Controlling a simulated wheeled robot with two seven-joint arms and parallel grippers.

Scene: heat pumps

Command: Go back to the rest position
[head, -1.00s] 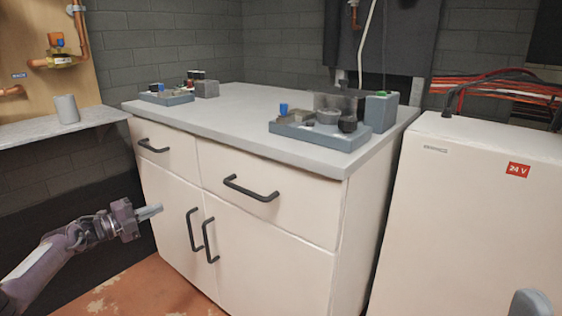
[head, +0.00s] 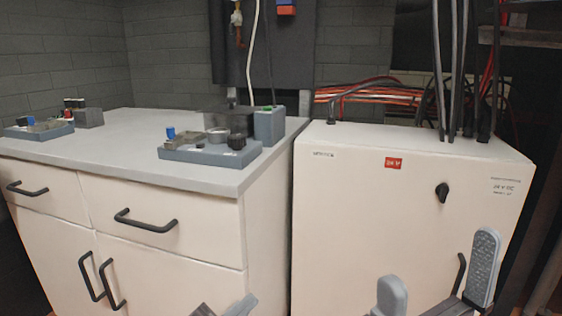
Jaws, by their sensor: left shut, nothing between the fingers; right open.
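My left gripper (head: 240,306) shows at the bottom edge, in front of the white cabinet (head: 190,255). Its fingers are shut with nothing between them, and most of it is cut off by the frame. My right gripper (head: 438,278) is at the lower right, in front of the white electrical box (head: 345,225). Its two grey fingers are wide apart and the space between them is empty. The arms behind both grippers are mostly out of view.
The cabinet's grey top (head: 115,150) holds a blue-grey component tray (head: 205,152) and another tray (head: 38,131) at the far left. Black handles (head: 146,222) stick out from its front.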

